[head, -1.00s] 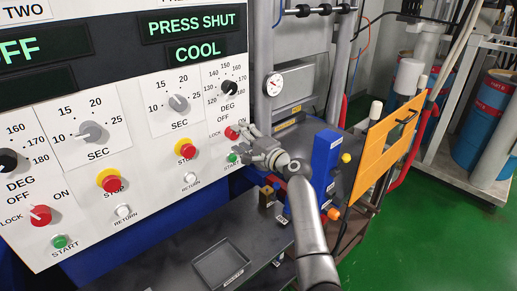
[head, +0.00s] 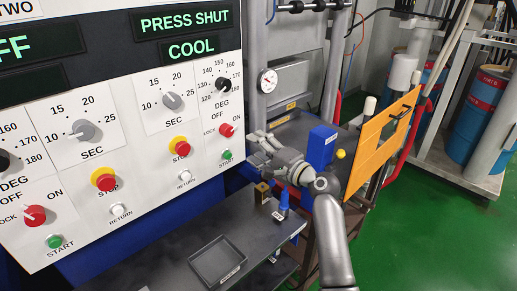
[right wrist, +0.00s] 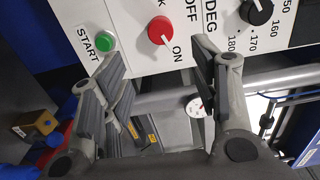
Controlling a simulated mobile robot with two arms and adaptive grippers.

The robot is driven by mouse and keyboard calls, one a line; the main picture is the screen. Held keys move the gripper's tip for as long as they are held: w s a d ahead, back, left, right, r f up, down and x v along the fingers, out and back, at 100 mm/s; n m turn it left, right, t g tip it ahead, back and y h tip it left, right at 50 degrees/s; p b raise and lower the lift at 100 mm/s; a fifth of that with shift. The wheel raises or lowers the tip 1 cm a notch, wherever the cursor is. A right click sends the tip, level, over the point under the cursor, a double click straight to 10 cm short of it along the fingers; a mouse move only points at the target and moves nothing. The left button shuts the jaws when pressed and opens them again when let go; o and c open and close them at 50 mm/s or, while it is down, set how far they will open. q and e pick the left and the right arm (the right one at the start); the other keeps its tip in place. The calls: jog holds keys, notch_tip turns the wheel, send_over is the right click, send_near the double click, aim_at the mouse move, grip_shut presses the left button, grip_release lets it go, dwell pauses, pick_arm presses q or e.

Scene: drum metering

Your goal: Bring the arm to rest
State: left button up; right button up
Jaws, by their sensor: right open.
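My right arm comes in from the bottom of the head view. My right gripper (head: 256,143) is open and empty, in front of the right end of the white control panel (head: 140,150). It is apart from the red lock knob (head: 227,130) and the green START button (head: 227,155). In the right wrist view, the open fingers (right wrist: 160,95) frame the gap below the red knob (right wrist: 161,32), with the green button (right wrist: 105,41) at the left. My left gripper is not in view.
A blue box (head: 321,146) stands just beyond my right gripper. An orange panel (head: 382,143) is to the right. Below, a dark shelf holds a tray (head: 218,262), a brass block (head: 262,194) and a blue item (head: 284,202). Green floor (head: 440,235) is open at the right.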

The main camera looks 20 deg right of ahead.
jog(key=s+a+f+n+g+h, duration=0.1)
jog(key=s+a+f+n+g, duration=0.35)
jog(key=s+f, duration=0.5)
jog(key=s+a+f+n+g+h, duration=0.1)
jog(key=s+a+f+n+g, duration=0.3)
jog(key=s+f, duration=0.55)
jog(key=s+d+f+n+g+h, duration=0.1)
jog(key=s+f+n+g+h, duration=0.2)
jog(key=s, duration=0.8)
jog(key=s+d+f+n+g+h, duration=0.1)
jog(key=s+f+n+g, duration=0.3)
jog(key=s, duration=0.6)
notch_tip(320, 180, down, 29)
jog(key=s+b, duration=0.3)
jog(key=s+d+f+n+b, duration=0.1)
jog(key=s+d+f, duration=0.2)
jog(key=s+f, duration=1.3)
jog(key=shift+f+b, duration=0.25)
jog(key=shift+b, duration=0.05)
